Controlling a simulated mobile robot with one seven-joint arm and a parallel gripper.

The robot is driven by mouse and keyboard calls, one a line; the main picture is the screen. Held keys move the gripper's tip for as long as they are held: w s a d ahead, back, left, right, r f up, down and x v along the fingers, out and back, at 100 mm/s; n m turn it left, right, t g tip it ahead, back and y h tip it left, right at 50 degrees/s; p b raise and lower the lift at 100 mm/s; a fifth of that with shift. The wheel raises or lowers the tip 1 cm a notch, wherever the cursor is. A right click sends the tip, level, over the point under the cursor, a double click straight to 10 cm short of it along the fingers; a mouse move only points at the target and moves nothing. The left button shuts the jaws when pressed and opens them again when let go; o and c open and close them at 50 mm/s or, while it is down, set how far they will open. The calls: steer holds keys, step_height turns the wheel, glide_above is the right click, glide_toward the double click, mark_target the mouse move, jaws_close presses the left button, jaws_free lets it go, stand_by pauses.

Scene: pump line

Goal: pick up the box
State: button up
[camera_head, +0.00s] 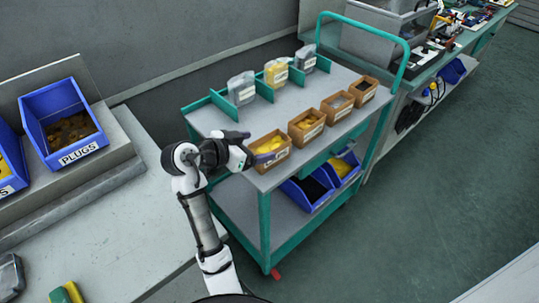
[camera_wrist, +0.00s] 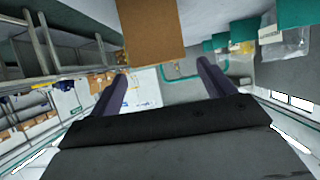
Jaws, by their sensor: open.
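Several small brown open-topped boxes stand in a row along the near edge of the cart's top shelf. The nearest box (camera_head: 270,160) holds yellow parts and has a white label. My gripper (camera_head: 252,146) is at its left end, with the fingers spread. In the wrist view a plain brown box face (camera_wrist: 151,30) fills the top middle, lying between the lines of my open fingers (camera_wrist: 162,70). Nothing is gripped. I cannot tell whether the fingers touch the box. The other boxes (camera_head: 306,128) stand farther along the row.
The grey cart top (camera_head: 238,122) has teal dividers with bagged parts (camera_head: 241,88) at the back. Blue bins (camera_head: 308,190) sit on the lower shelf. A blue PLUGS bin (camera_head: 80,148) stands on the left bench. A teal handle (camera_head: 365,28) rises at the far end. Open floor lies right.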

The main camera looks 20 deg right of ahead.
mark_target(268, 143)
steer(key=shift+b+x, duration=1)
steer(key=shift+x, duration=2.1)
steer(key=shift+r, duration=0.1)
steer(key=shift+c, duration=0.4)
steer(key=c, duration=1)
